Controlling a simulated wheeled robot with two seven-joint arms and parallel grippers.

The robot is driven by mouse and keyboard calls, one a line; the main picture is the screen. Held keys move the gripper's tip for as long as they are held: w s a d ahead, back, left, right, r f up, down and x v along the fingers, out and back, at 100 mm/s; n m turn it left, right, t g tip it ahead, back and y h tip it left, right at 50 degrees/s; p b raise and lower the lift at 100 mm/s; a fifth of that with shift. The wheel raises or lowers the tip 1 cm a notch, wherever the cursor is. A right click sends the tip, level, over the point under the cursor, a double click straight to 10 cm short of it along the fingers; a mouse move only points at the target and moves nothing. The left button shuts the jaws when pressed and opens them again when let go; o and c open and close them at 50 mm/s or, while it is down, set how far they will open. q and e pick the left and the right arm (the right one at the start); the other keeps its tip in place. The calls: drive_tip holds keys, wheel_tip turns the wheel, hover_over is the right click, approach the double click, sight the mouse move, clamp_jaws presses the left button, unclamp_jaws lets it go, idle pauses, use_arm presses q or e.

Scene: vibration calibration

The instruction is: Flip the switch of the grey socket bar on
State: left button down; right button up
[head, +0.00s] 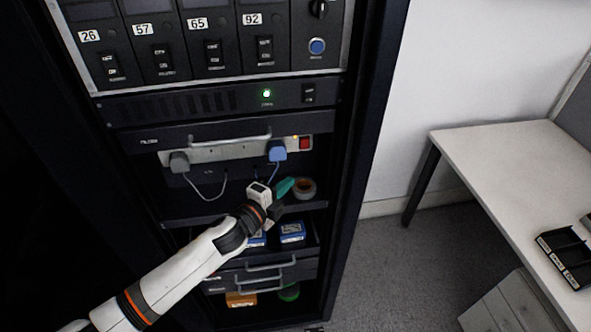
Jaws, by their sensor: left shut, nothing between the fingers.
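The grey socket bar (235,151) runs across the rack below a drawer front with a handle. A grey plug (179,162) sits at its left and a blue plug (277,151) nearer its right, each with a cable hanging down. A red switch (305,143) is at the bar's right end, with a small orange light (295,137) beside it. I cannot tell the switch's position at this size. My left gripper (284,188) is shut and empty, below the bar and the blue plug, apart from the switch. My right gripper is not in view.
A round roll (304,187) lies on the shelf right of my gripper. Blue boxes (292,232) sit in an open drawer below. Above are a panel with a green light (266,93) and numbered modules. A white desk (510,165) stands at right, with open floor between.

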use_arm(q)
drive_tip(key=v, duration=0.3)
drive_tip(key=shift+d+f, duration=0.1)
drive_tip(key=shift+d, duration=0.05)
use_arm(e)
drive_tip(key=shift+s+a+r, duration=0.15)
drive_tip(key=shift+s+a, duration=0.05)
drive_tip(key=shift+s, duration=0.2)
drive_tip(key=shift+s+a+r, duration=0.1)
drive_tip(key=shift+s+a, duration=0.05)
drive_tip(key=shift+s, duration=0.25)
use_arm(q)
drive_tip(key=shift+s, duration=0.1)
